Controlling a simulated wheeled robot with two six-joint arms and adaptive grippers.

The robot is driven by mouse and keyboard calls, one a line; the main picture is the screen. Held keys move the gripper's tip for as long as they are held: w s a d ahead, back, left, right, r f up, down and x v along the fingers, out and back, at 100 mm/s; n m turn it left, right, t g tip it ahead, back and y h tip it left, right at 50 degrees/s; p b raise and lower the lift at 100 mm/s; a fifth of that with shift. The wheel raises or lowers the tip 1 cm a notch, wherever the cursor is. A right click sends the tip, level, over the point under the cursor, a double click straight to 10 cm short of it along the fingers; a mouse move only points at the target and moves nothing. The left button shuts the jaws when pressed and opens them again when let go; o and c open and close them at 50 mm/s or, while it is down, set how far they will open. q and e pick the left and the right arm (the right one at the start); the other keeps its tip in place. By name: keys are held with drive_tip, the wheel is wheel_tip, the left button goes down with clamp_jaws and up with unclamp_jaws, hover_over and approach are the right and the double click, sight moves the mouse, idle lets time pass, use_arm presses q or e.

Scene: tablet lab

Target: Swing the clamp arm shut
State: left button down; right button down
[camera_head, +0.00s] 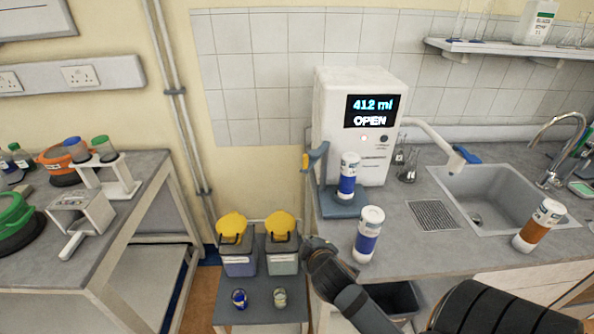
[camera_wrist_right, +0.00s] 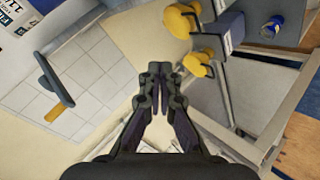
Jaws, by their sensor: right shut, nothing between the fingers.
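A white dispenser (camera_head: 345,88) stands on the right counter, its display reading "412 ml" and "OPEN". A blue clamp arm (camera_head: 318,158) with an orange tip sticks out at its left side, swung away from a white and blue bottle (camera_head: 348,178). The bottle stands upright on the blue base (camera_head: 335,205). The clamp arm also shows at the left in the right wrist view (camera_wrist_right: 52,78). My right gripper (camera_head: 312,246) is below and in front of the clamp arm, apart from it. Its fingers are together and empty in the wrist view (camera_wrist_right: 158,72). My left gripper is not in view.
A second blue-labelled bottle (camera_head: 368,236) stands near the counter's front edge. Two yellow-lidded bins (camera_head: 282,262) and two small jars stand on a low table (camera_head: 258,312) at the left. A sink (camera_head: 490,190) and brown-labelled bottle (camera_head: 538,226) are at the right.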

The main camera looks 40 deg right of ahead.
drive_tip(key=w+r+n+t, duration=0.3)
drive_tip(key=r+n, duration=0.1)
drive_tip(key=r, duration=0.3)
drive_tip(key=w+r+n+t, duration=0.3)
drive_tip(key=r+n+t, duration=0.1)
drive_tip(key=r, duration=0.4)
drive_tip(key=shift+a+r+h, duration=0.2)
drive_tip(key=shift+a+h, duration=0.05)
drive_tip(key=shift+h, duration=0.05)
drive_tip(key=w+d+p, duration=0.5)
drive_tip(key=w+d, duration=0.1)
drive_tip(key=w, duration=0.1)
drive_tip(key=shift+d, duration=0.15)
drive_tip(key=shift+w+f, duration=0.1)
drive_tip(key=shift+w, duration=0.05)
